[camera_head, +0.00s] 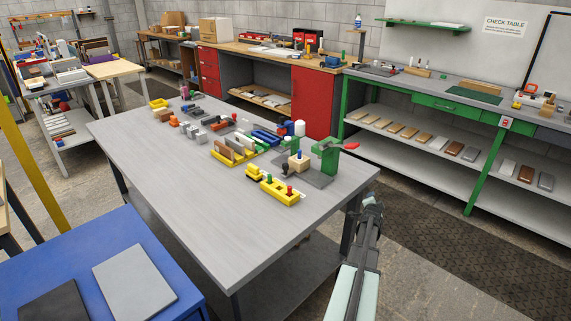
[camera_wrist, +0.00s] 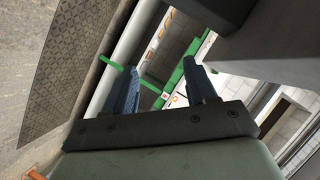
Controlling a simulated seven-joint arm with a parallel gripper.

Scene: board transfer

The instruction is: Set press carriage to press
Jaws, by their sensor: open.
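A green press (camera_head: 328,156) with a red handle (camera_head: 351,146) stands at the right end of the grey table. A dark base plate (camera_head: 316,179) lies under it. My gripper (camera_head: 371,208) is beyond the table's right edge, apart from the press. In the wrist view my gripper (camera_wrist: 161,88) is open, with nothing between its fingers. The press is not recognisable in the wrist view.
A yellow fixture (camera_head: 281,192) with red and green knobs lies in front of the press. Several small parts stand in rows farther left. The grey table's front (camera_head: 200,205) is clear. A green-framed bench (camera_head: 450,104) stands behind on the right.

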